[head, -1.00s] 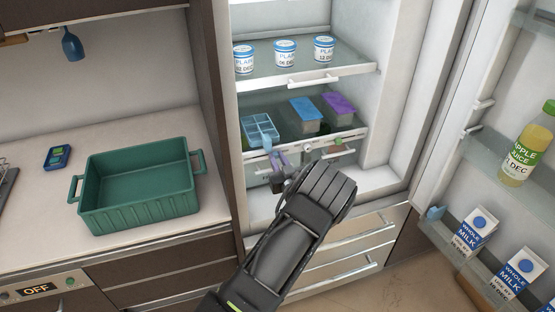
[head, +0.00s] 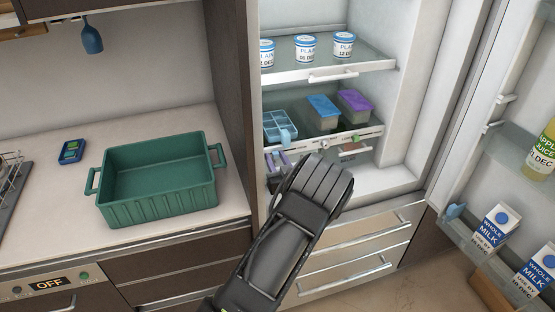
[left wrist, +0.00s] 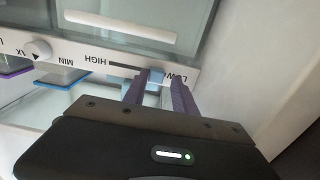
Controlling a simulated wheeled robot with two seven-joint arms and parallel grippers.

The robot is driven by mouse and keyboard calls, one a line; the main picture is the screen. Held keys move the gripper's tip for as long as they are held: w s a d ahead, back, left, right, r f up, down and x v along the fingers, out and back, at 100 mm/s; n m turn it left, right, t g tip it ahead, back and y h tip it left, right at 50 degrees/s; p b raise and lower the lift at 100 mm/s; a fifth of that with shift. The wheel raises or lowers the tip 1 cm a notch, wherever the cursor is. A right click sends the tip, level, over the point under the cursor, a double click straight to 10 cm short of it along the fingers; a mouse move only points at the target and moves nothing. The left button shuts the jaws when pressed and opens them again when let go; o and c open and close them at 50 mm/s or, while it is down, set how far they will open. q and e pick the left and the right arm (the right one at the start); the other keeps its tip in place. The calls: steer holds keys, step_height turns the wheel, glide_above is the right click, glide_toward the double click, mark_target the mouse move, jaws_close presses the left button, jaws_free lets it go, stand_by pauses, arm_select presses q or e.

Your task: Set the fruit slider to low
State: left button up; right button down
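The fruit slider is a dark slot with a light blue knob on the white front strip below a fridge shelf. In the left wrist view the knob (left wrist: 156,79) is at the LOW end of the slot (left wrist: 124,66), away from the HIGH label. In the head view the light blue knob (head: 287,135) is at the left of the strip. My left gripper (left wrist: 162,84) has its purple fingers apart, one on each side of the knob. The left one in the picture is very close to it; contact is unclear. In the head view my left gripper (head: 277,160) is partly hidden by its hand.
A round dial (left wrist: 38,50) with MIN is on the same strip. Blue and purple lidded boxes (head: 323,112) stand on the shelf, below yogurt cups (head: 305,46). The fridge door (head: 500,130) is open at right. A green basket (head: 158,180) stands on the counter.

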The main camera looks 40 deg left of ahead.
arm_select(q)
steer(key=shift+o, duration=0.8)
steer(key=shift+s+d, duration=0.15)
steer(key=shift+d, duration=0.35)
steer(key=b+v, duration=0.2)
steer(key=v, duration=0.5)
steer(key=shift+a, duration=0.1)
